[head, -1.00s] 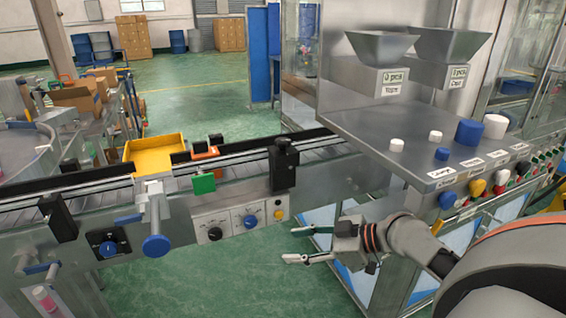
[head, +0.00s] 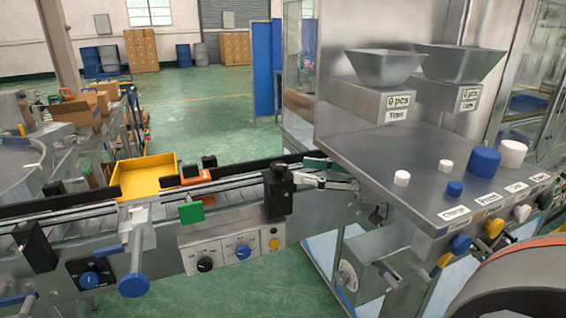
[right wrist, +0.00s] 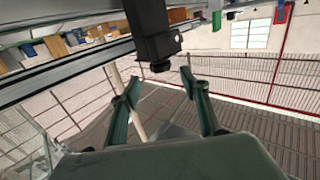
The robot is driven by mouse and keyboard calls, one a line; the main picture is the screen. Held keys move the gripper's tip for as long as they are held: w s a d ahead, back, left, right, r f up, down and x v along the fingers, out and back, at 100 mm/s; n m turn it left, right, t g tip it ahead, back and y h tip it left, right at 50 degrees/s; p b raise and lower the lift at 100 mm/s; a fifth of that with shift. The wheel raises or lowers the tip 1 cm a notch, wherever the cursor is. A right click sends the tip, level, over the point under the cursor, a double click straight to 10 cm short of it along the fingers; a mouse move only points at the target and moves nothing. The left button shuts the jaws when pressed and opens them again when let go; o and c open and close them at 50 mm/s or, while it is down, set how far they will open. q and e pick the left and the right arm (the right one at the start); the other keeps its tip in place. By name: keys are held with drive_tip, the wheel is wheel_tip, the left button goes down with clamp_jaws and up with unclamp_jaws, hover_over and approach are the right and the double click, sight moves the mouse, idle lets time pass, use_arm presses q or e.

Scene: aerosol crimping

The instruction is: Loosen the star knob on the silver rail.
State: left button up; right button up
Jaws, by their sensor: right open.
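A small black knob (head: 281,171) sits on top of an upright black block (head: 278,194) on the silver conveyor rail (head: 225,188). Its star shape is too small to make out. My right gripper (head: 302,171) is just right of the knob, with its two fingers pointing left toward it, open and empty. In the right wrist view the black block (right wrist: 152,30) hangs upside down with the knob (right wrist: 160,67) at its lower end. The knob lies just ahead of and roughly between the open fingertips (right wrist: 158,80), apparently untouched. My left gripper is out of view.
A yellow tray (head: 146,176) and a green block (head: 191,213) are along the conveyor to the left. A blue round knob (head: 134,285) sticks out in front. The steel dosing table (head: 440,180) with white and blue caps stands close on the right.

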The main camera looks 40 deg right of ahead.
sight(279, 165)
drive_tip(key=x, duration=0.6)
drive_tip(key=shift+a+r, duration=0.1)
drive_tip(key=shift+r, duration=0.05)
drive_tip(key=shift+x, duration=0.85)
drive_tip(key=c, duration=1.1)
